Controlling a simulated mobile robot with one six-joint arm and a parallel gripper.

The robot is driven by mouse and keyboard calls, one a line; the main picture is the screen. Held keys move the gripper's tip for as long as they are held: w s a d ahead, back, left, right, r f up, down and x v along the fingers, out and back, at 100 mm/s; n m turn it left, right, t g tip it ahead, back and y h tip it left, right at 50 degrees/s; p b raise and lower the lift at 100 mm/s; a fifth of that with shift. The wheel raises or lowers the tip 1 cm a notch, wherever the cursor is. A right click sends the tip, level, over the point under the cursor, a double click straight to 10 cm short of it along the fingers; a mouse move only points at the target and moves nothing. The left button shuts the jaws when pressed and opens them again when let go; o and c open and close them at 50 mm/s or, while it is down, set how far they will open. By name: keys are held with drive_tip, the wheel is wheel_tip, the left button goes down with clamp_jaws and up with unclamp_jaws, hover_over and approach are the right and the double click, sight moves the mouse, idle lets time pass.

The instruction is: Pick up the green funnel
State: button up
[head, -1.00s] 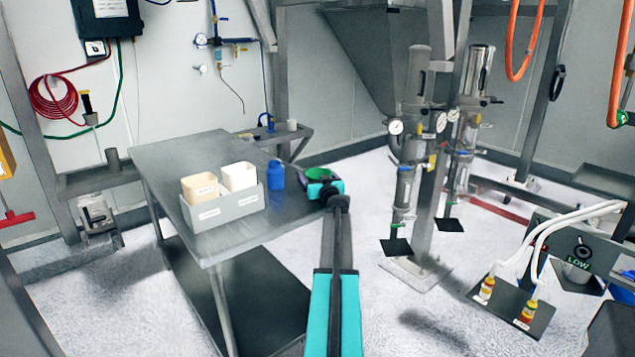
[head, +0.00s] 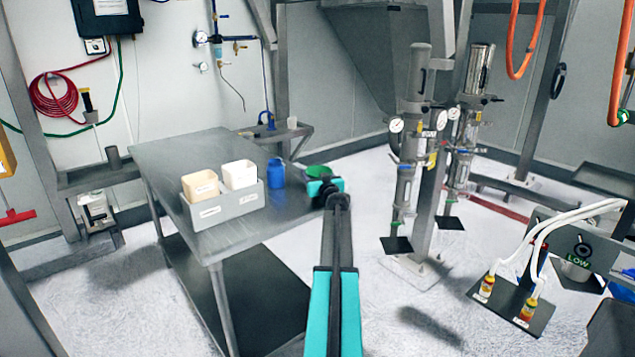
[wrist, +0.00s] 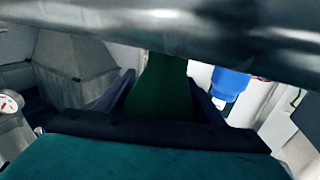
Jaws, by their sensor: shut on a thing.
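The green funnel (head: 318,171) shows at the right end of the metal table, just beyond my teal wrist in the head view. In the wrist view, the dark green funnel (wrist: 165,92) fills the gap between the two dark fingers of my gripper (wrist: 162,95). My gripper is shut on it. In the head view my wrist hides the fingers and the lower part of the funnel. I cannot tell whether the funnel touches the table.
A blue container (head: 276,174) stands left of the funnel; it also shows in the wrist view (wrist: 229,84). A grey tray (head: 225,207) with two tubs sits on the metal table (head: 180,150). Steel cylinders with gauges (head: 407,150) stand to the right.

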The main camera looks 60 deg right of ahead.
sight(316, 174)
drive_tip(key=shift+r, duration=0.1)
drive_tip(key=shift+r, duration=1.5)
drive_tip(key=shift+s+a+r+b, duration=0.15)
drive_tip(key=shift+s+a+b, duration=0.05)
drive_tip(key=shift+b, duration=0.15)
drive_tip(key=w+a+r+b+v, duration=0.1)
drive_tip(key=b+v, duration=0.2)
drive_tip(key=v, duration=1.2)
drive_tip(key=shift+a+r, duration=0.25)
drive_tip(key=shift+a, duration=0.05)
